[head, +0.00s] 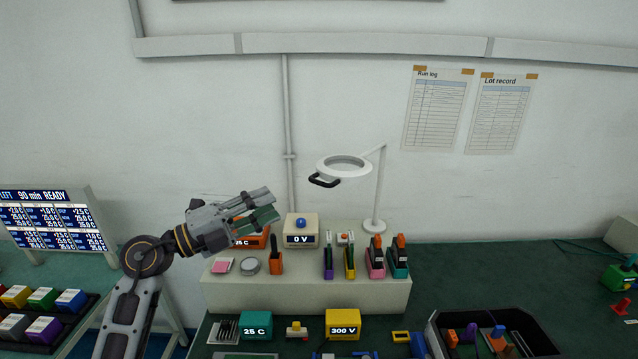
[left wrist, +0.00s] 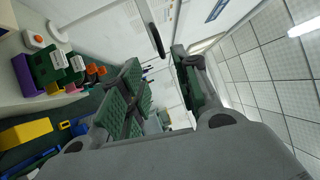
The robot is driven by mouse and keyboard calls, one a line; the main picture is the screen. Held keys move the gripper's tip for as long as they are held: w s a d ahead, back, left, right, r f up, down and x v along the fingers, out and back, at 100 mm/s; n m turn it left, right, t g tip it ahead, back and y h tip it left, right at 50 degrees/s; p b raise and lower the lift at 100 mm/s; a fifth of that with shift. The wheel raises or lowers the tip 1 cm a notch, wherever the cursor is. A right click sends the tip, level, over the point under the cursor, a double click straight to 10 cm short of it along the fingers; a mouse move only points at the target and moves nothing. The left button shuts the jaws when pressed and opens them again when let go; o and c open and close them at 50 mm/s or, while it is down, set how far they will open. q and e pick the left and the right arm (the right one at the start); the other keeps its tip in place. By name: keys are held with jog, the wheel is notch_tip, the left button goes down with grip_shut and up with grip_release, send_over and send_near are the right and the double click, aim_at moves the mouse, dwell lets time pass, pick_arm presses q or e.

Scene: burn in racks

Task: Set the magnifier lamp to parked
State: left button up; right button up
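The white magnifier lamp (head: 378,195) stands at the back of the raised shelf. Its arm holds the round lens head (head: 344,163) out to the left, roughly level, with a black handle (head: 324,181) at the head's front left. My left gripper (head: 268,207) is left of the lamp head and lower in the picture, apart from it. In the left wrist view my left gripper (left wrist: 156,60) is open and empty. A dark bar that looks like the handle (left wrist: 155,40) shows beyond the fingertips there. My right gripper is not in view.
The pale shelf (head: 305,293) carries a 0 V box (head: 301,232), an orange box (head: 252,238) under my left gripper, and several coloured holders. A yellow 300 V box (head: 342,324) and a black tray (head: 432,322) are in front. Air around the lamp head looks clear.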

aim_at(316, 183)
pick_arm(q)
jog(key=shift+d, duration=0.1)
jog(key=p+x, duration=0.2)
jog(key=x, duration=0.9)
jog(key=shift+w+d+r+p, duration=0.15)
jog(key=shift+w+d+p, duration=0.15)
jog(key=shift+p, duration=0.1)
jog(key=shift+x, duration=0.9)
jog(key=c, duration=0.6)
grip_shut()
